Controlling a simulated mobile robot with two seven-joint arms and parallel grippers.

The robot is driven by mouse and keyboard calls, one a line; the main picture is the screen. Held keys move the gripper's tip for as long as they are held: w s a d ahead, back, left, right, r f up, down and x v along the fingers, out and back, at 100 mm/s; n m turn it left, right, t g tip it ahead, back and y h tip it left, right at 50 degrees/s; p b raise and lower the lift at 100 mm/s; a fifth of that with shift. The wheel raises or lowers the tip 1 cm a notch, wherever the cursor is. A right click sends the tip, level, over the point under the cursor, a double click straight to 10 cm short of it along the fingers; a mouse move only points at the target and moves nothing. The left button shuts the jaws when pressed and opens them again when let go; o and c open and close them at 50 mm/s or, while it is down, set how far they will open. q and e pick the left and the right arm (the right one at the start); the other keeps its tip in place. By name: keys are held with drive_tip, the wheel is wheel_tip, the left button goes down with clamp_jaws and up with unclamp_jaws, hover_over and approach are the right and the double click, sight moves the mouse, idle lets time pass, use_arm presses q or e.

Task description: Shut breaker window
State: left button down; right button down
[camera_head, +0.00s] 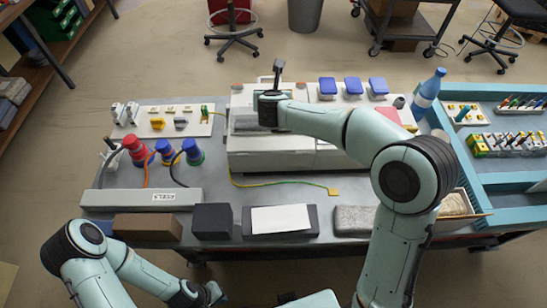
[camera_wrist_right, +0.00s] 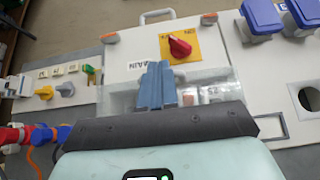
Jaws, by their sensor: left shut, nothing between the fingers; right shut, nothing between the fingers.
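The breaker box (camera_wrist_right: 134,58) is a white case with a red knob on a yellow plate (camera_wrist_right: 181,46). Its breaker window (camera_wrist_right: 113,98) is a clear pane in front of breaker switches; its edges reach past the case sides, so it looks raised, but its exact angle is unclear. My right gripper (camera_wrist_right: 157,75) is shut and empty, with its blue-grey fingers in front of the pane; contact cannot be told. In the head view my right gripper (camera_head: 277,66) is over the box, and the arm hides much of the window. My left gripper (camera_head: 212,293) is shut, low in front of the table.
Blue-lidded sockets (camera_head: 353,86) stand right of the breaker box. Red and blue plugs (camera_head: 135,150) with cables stand at left. A blue bottle (camera_head: 428,92) and a blue tray (camera_head: 480,182) are at right. Blocks line the front edge.

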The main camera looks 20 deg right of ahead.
drive_tip(key=shift+x, duration=1.6)
drive_tip(key=shift+w+r, duration=0.1)
drive_tip(key=shift+r, duration=0.05)
use_arm(q)
drive_tip(key=shift+f, duration=0.1)
